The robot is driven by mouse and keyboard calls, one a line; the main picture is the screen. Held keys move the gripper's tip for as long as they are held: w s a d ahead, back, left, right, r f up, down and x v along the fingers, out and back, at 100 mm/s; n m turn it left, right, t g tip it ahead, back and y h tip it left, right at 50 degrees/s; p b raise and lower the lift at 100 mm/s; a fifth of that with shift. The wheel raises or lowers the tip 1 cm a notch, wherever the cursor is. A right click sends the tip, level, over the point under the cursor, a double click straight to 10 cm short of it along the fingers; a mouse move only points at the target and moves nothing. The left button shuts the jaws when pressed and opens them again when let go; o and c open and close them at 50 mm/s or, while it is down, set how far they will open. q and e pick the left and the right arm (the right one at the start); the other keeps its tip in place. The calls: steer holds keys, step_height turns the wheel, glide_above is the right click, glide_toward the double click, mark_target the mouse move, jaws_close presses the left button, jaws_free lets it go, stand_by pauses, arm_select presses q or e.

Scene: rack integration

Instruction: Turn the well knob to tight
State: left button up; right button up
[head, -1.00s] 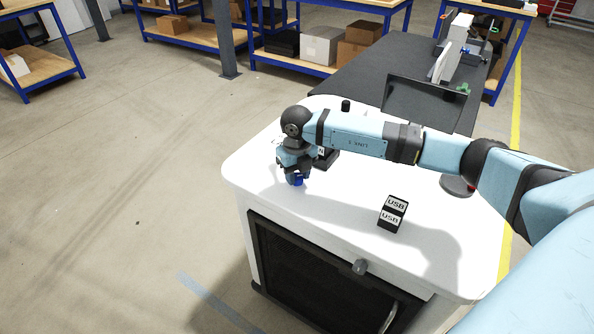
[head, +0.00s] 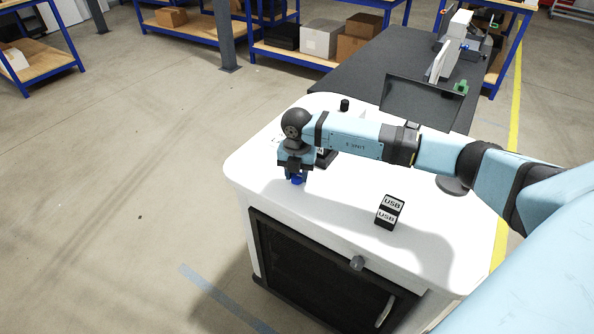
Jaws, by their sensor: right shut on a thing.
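A small blue knob (head: 297,181) shows just under the fingers of my right gripper (head: 296,175), near the left end of the white cabinet top (head: 340,205). The right gripper points down and is shut on the blue knob. The fingers and wrist cover most of the knob, so its marking and turn angle cannot be read. My left gripper is out of view.
A black block with USB labels (head: 389,212) stands on the white top, right of the gripper. A dark box (head: 326,157) sits behind the wrist, partly hidden. A monitor (head: 421,103) stands at the back. The front left of the top is clear.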

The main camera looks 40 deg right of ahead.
mark_target(297, 175)
stand_by(0.5)
steer(key=o, duration=0.9)
step_height(297, 175, up, 14)
steer(key=shift+f, duration=0.1)
stand_by(0.3)
